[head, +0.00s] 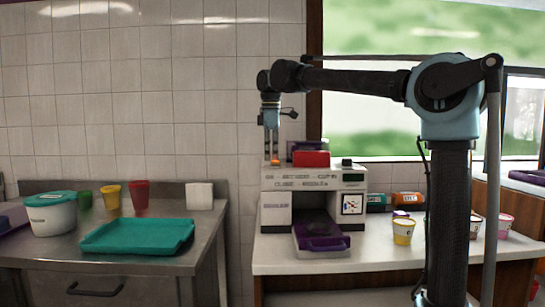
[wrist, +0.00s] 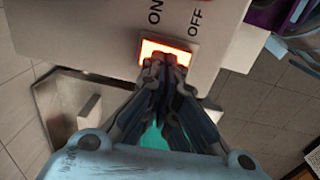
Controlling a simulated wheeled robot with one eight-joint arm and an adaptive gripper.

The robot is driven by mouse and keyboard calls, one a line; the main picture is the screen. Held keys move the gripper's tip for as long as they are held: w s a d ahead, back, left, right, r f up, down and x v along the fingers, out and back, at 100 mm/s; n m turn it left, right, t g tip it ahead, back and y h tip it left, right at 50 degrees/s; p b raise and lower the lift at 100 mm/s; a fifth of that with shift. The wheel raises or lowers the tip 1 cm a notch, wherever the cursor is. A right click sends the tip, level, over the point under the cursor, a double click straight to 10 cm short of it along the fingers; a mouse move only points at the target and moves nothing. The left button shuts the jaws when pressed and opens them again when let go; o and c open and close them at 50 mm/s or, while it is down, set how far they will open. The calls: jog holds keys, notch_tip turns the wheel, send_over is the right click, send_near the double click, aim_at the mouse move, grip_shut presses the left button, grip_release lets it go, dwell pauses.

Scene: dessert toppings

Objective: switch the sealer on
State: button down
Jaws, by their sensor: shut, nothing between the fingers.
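The sealer (head: 328,180) is a white boxy machine on the right counter, with a purple-fronted tray (head: 320,238) at its lower opening. In the wrist view its white top (wrist: 100,22) carries the labels ON and OFF beside a switch (wrist: 153,46) that glows orange. My gripper (head: 271,154) points down over the sealer's left top corner. In the wrist view my gripper (wrist: 165,62) is shut and empty, its fingertips over the lower edge of the glowing switch. They hide part of the switch; I cannot tell whether they touch it or which way it is tipped.
A red block (head: 311,159) sits on top of the sealer, right of my gripper. Small cups, including a yellow one (head: 403,232), stand right of the sealer. A teal tray (head: 138,236) and a lidded tub (head: 51,214) are on the left steel counter.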

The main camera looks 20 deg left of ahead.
notch_tip(320, 180, up, 14)
jog(key=w, duration=0.2)
jog(key=shift+a, duration=0.25)
jog(key=shift+f, duration=0.1)
dwell(0.7)
